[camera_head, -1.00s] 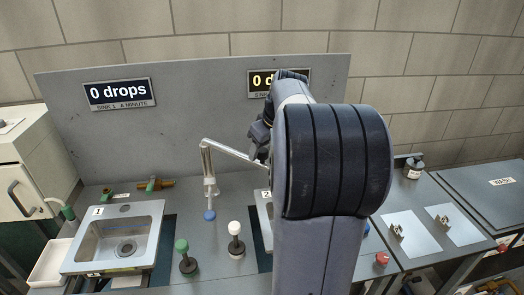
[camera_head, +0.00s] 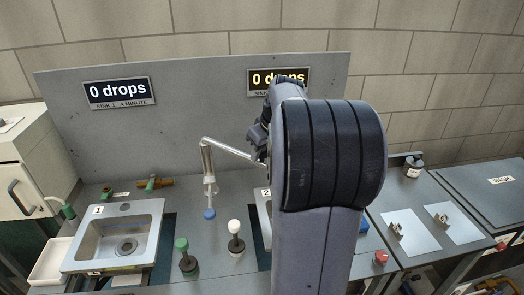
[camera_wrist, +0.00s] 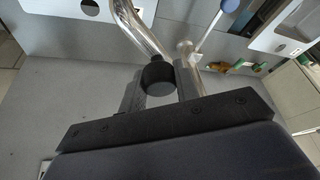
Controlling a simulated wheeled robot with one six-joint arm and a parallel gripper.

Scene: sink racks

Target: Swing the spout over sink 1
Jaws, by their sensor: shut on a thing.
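The chrome spout (camera_head: 232,150) rises from its post between the two sinks and reaches right toward sink 2 (camera_head: 264,212) in the head view; its far end is hidden behind my arm. In the wrist view the bent chrome pipe (camera_wrist: 133,25) ends in a black tip (camera_wrist: 158,76). My gripper (camera_wrist: 160,80) has one finger on each side of this tip and is shut on it. In the head view my arm hides the gripper. Sink 1 (camera_head: 153,225), a steel basin with a drain, is at the left, with no spout above it.
A green knob (camera_head: 182,244) and a white knob (camera_head: 234,227) stand on dark bases between the sinks. A blue knob (camera_head: 209,214) is below the spout post. Brass fittings (camera_head: 160,183) lie behind sink 1. A display reading "0 drops" (camera_head: 118,92) hangs above sink 1.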

